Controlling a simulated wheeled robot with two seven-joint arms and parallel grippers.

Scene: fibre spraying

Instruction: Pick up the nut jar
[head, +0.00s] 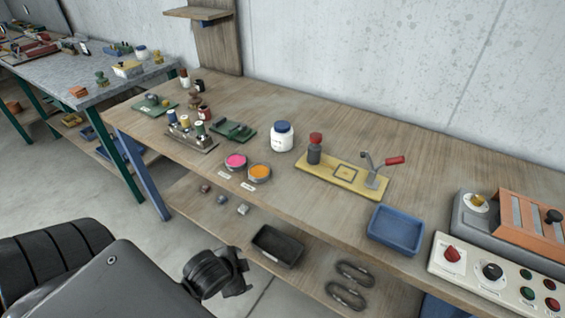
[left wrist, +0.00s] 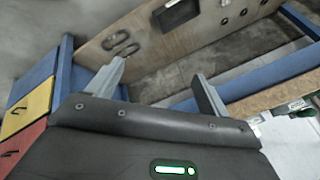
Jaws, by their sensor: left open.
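A white jar with a blue lid (head: 282,137) stands upright near the middle of the workbench in the head view; its label is too small to read, so I cannot confirm that it is the nut jar. A dark jar with a red lid (head: 315,149) stands to its right on a yellow board. In the left wrist view my left gripper (left wrist: 159,68) has its two fingers apart with nothing between them. It is low, facing the lower shelf, away from both jars. My right gripper is not in view.
Pink and orange pots (head: 259,173) stand in front of the white jar. A green tray (head: 233,131) lies to its left. A blue tray (head: 395,232) and a control panel (head: 490,272) are at right. The lower shelf holds a black tray (head: 277,246). Bare wood lies behind the white jar.

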